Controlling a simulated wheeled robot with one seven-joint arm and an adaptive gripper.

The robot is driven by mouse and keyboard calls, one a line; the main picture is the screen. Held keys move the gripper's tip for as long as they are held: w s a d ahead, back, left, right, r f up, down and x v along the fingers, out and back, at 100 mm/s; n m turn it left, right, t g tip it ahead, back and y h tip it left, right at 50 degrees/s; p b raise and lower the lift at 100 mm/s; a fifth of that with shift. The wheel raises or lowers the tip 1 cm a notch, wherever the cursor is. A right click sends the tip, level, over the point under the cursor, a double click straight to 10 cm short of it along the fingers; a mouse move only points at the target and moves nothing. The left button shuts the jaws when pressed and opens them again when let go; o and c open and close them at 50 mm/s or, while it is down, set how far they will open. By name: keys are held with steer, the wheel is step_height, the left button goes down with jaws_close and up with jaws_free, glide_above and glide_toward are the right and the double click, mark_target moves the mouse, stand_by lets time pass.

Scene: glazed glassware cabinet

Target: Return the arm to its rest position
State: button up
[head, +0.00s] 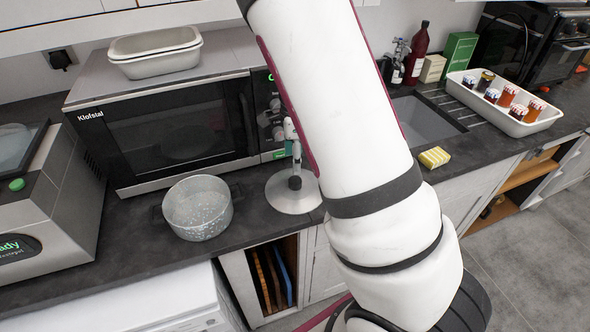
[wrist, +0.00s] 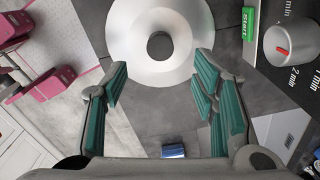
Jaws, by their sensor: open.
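My arm (head: 350,120) runs from the top of the head view down to the lower right, in front of the counter. My gripper (wrist: 160,78) shows in the wrist view with its two teal-padded fingers spread apart and nothing between them. A pale round disc with a dark centre (wrist: 122,38) lies beyond the fingertips. In the head view I cannot make out the fingers clearly; the arm hides part of that area.
A microwave (head: 175,130) with a white dish (head: 155,65) on top stands on the left. A yellow sponge (head: 434,157) and a white tray (head: 543,120) of jars are right.

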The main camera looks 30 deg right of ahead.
steer(key=shift+r, duration=1.85)
